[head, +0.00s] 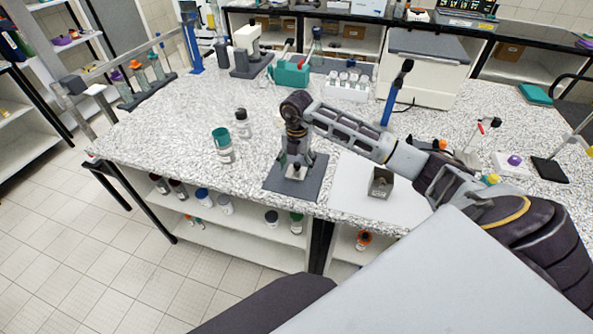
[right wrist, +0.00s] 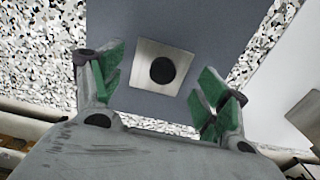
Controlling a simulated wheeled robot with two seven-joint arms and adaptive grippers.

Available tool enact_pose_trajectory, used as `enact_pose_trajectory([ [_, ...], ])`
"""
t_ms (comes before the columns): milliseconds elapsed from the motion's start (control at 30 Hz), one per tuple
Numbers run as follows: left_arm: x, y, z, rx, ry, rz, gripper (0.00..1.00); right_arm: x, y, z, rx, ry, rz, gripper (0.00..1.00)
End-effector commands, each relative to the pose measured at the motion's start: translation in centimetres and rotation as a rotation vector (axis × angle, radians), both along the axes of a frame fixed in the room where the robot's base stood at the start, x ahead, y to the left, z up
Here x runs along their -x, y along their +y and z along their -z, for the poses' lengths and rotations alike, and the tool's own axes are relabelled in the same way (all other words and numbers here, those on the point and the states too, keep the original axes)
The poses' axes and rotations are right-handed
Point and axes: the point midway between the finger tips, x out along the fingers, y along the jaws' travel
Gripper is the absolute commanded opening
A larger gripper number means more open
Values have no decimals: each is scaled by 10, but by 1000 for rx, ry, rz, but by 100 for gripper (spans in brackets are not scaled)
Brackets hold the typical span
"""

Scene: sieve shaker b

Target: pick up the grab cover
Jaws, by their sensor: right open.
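What looks like the grab cover (right wrist: 145,74) is a small pale metal square with a round black knob in its middle. It lies on a dark grey-blue plate (right wrist: 216,20) in the right wrist view. In the head view the plate (head: 311,184) sits at the front edge of the speckled bench, and the cover (head: 295,174) shows small on it. My right gripper (head: 297,158) points down over the cover. Its open green-padded fingers (right wrist: 160,86) stand on either side of the knob, apart from it. The height gap is hard to tell. My left gripper is not in view.
A small grey metal box (head: 380,184) stands on a white sheet (head: 350,180) right of the plate. A green-lidded jar (head: 222,145) and a dark-capped bottle (head: 242,122) stand to the left. A white rack (head: 347,88) is behind.

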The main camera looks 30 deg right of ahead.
Motion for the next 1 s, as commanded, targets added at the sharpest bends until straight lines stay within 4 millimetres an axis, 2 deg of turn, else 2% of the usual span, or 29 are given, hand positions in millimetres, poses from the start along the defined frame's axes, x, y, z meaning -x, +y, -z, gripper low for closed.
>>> enact_pose_trajectory([
  [200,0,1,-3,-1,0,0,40,0,-1,16,0,0,1,75],
  [700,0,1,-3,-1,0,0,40,0,-1,18,1,-1,1,74],
  [1000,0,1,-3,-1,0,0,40,0,-1,18,1,-1,1,35],
])
